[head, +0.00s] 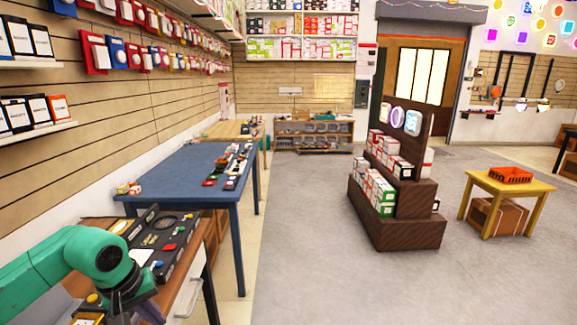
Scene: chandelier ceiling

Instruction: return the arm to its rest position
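My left arm, green with a dark wrist, comes in from the lower left and bends down over the near wooden workbench (207,245). My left gripper (140,311) is at the bottom edge of the head view, dark and partly cut off. A purple-grey piece shows at its end, and I cannot tell whether the fingers are open or shut. My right arm and gripper are not in view.
A black panel (178,262) with small items lies on the near bench beside my arm. A blue table (185,165) stands beyond it. A brown display stand (420,235) and yellow table (508,187) stand right. The grey floor between is clear.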

